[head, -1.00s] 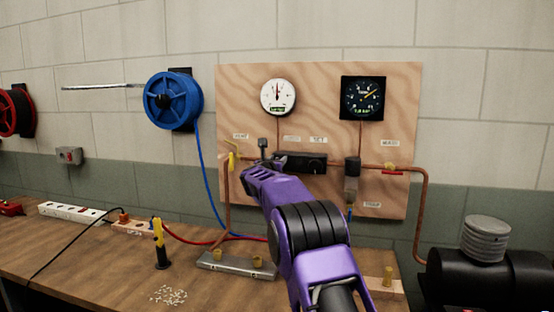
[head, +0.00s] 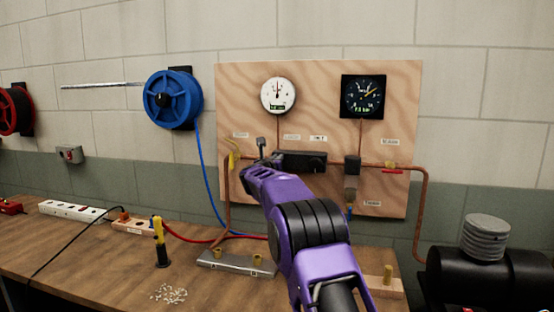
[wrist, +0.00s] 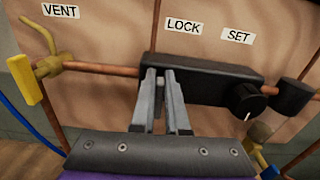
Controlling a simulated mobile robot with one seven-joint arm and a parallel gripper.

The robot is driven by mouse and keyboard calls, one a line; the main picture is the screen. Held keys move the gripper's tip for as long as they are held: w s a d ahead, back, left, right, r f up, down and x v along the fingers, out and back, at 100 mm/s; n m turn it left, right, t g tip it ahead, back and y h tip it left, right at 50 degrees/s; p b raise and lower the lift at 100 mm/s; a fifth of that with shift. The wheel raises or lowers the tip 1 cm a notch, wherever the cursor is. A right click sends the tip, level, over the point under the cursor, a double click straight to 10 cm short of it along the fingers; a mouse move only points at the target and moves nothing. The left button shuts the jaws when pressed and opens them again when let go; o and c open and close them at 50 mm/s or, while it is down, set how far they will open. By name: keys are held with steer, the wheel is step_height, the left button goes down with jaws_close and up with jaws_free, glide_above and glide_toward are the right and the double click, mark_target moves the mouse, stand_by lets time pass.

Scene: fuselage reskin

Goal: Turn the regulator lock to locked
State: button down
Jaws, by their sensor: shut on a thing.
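The black regulator block (wrist: 213,88) sits on the copper pipe below the LOCK and SET labels in the wrist view. It also shows in the head view (head: 312,161). My gripper (wrist: 163,76) has its two grey fingers close together at the block's left part, under the LOCK label (wrist: 183,26). It is shut on the regulator lock, which the fingers mostly hide, so I cannot read its angle. The round black set knob (wrist: 245,101) with a white mark is to the right, apart from the fingers. In the head view my gripper (head: 262,150) is at the block's left end.
A yellow vent lever (wrist: 28,80) stands left of my fingers. A second black fitting (wrist: 291,96) is on the pipe to the right. Two gauges, a white one (head: 278,95) and a black one (head: 363,97), hang above on the wooden board (head: 320,80). The blue hose reel (head: 173,100) is farther left.

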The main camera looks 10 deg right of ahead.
steer(key=shift+w+a+f+n+p, duration=0.1)
steer(key=shift+a+f+n+p, duration=0.55)
steer(key=shift+n, duration=2.25)
steer(key=shift+w+d+n+p, duration=0.15)
steer(key=shift+n+p, duration=1.05)
steer(key=shift+n, duration=1.7)
steer(key=shift+w+a+f+n+p, duration=0.1)
steer(key=shift+a+f+n+p, duration=0.6)
steer(key=shift+n, duration=2.2)
steer(key=shift+d+r, duration=0.3)
steer(key=c, duration=0.9)
jaws_free()
steer(key=b+v, duration=0.2)
steer(key=v, duration=1.5)
steer(key=shift+s+a+b, duration=0.1)
steer(key=shift+s+b, duration=0.1)
steer(key=shift+b, duration=0.15)
